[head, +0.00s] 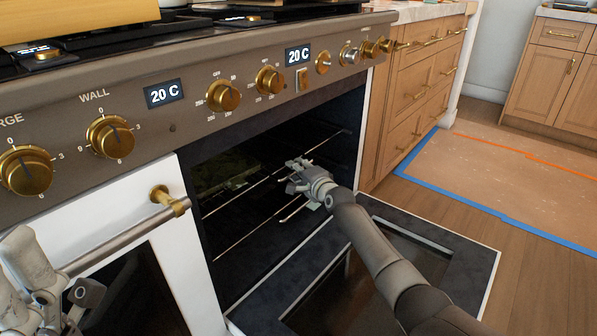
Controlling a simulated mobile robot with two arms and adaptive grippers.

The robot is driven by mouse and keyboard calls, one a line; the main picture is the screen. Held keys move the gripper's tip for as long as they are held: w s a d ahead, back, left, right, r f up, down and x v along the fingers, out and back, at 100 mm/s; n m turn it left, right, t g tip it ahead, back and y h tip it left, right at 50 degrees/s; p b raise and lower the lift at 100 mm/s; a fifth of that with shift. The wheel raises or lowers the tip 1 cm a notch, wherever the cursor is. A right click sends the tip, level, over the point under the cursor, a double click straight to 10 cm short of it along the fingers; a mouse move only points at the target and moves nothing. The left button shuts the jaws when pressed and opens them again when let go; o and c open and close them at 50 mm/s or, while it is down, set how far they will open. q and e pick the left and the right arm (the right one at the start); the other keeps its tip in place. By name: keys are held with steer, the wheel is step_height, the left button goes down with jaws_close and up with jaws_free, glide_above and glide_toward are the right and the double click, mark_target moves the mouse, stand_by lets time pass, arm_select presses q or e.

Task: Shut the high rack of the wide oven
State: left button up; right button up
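The wide oven (214,145) fills the left and middle of the head view. Its right compartment stands open, with its door (455,262) folded down flat. Inside are thin metal racks; the high rack (270,178) shows as a bright bar running from lower left to upper right. My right gripper (296,172) is inside the opening at the racks, and it hides part of them. I cannot tell whether it touches a rack or how its fingers are set. My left gripper (75,305) is at the lower left, in front of the closed left door; its fingers are unclear.
The closed left oven door (180,240) has a bar handle (130,234). Gold knobs (223,96) line the front panel. Wooden drawers (415,95) stand right of the oven. The wooden floor (540,270) is clear beyond the lowered door, near a brown mat with blue edging (500,170).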

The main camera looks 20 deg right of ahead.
stand_by(0.3)
steer(key=v, duration=1.2)
stand_by(0.4)
